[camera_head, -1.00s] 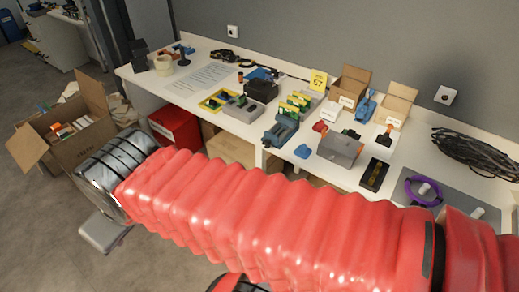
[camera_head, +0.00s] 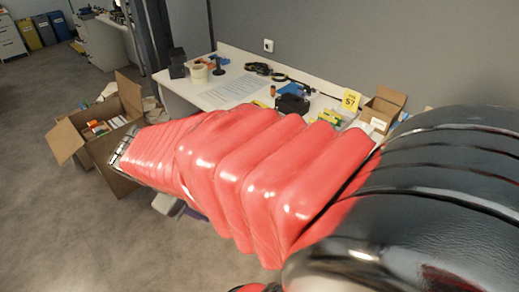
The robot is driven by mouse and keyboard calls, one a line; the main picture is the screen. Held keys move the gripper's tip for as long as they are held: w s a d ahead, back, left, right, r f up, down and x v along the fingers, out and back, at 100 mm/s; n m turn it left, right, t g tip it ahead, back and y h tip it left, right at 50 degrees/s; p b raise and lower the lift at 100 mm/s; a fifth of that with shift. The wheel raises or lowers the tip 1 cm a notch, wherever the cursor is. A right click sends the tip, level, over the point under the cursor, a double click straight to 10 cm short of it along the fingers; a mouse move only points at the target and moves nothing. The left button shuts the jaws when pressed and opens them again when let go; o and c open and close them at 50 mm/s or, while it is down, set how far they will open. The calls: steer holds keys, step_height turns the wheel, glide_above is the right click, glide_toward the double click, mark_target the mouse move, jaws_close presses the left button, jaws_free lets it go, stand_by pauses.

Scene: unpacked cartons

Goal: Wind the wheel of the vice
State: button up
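The vice and its wheel do not show now; my red ribbed arm covers the right part of the workbench (camera_head: 207,101), where the tools stood in the earlier view. The arm stretches across the middle of the head view towards the left. A grey piece and a small purple patch show just below the arm, left of centre; I cannot tell what they are. My gripper's fingers cannot be made out, so their place relative to the vice is unknown.
An open carton (camera_head: 74,145) with goods stands on the floor at left.

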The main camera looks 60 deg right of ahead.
steer(key=d+f+n+g+h, duration=0.2)
steer(key=d+f+g+h, duration=0.15)
steer(key=d, duration=0.75)
steer(key=d+f+n+g+h, duration=0.3)
steer(key=d+f+h, duration=0.2)
steer(key=d, duration=0.6)
steer(key=w+d+f+n+t+h, duration=0.1)
steer(key=d+f+n+t+h, duration=0.1)
steer(key=f, duration=0.5)
steer(key=w+d+f+n+t+h, duration=0.1)
steer(key=d+f+n+t+h, duration=0.1)
steer(key=d+f+n, duration=0.3)
step_height(320, 180, down, 3)
steer(key=shift+w+d+r, duration=0.1)
steer(key=shift+w+d, duration=0.3)
steer(key=shift+d, duration=0.2)
steer(key=s+d, duration=0.2)
steer(key=d, duration=1.1)
steer(key=shift+d, duration=0.3)
steer(key=shift+s, duration=0.1)
steer(key=shift+c, duration=0.4)
